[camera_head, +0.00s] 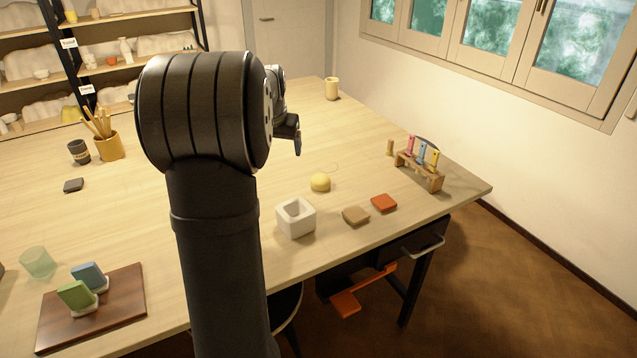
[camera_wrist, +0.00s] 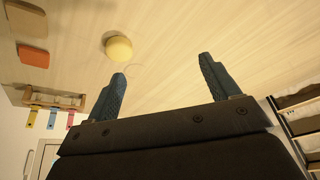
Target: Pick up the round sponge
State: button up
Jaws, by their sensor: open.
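The round sponge (camera_head: 320,182) is a small yellow dome on the wooden table, right of my arm in the head view. It also shows in the wrist view (camera_wrist: 119,48), above and beyond the left fingertip. My gripper (camera_wrist: 162,70) is open with its two blue-grey fingers wide apart and nothing between them. The sponge is apart from both fingers. In the head view my gripper (camera_head: 296,140) is up and left of the sponge, partly hidden behind my arm.
A white square block with a hollow (camera_head: 296,219), a tan sponge (camera_head: 355,215) and a red-orange sponge (camera_head: 384,203) lie near the front edge. A wooden rack (camera_head: 419,172) with coloured tools stands at right. A cup (camera_head: 332,88) stands at the back. Table around the round sponge is clear.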

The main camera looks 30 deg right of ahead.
jog(key=s+d+r+m+g+h, duration=0.1)
jog(key=s+d+m, duration=0.25)
jog(key=d, duration=0.35)
send_over(320, 178)
jog(key=s+a, duration=0.2)
jog(key=shift+n, duration=0.35)
notch_tip(320, 178, down, 10)
jog(key=shift+s+a+r, duration=0.1)
jog(key=shift+h, duration=0.3)
jog(key=shift+x, duration=3.15)
jog(key=shift+w, duration=0.2)
jog(key=c, duration=1.1)
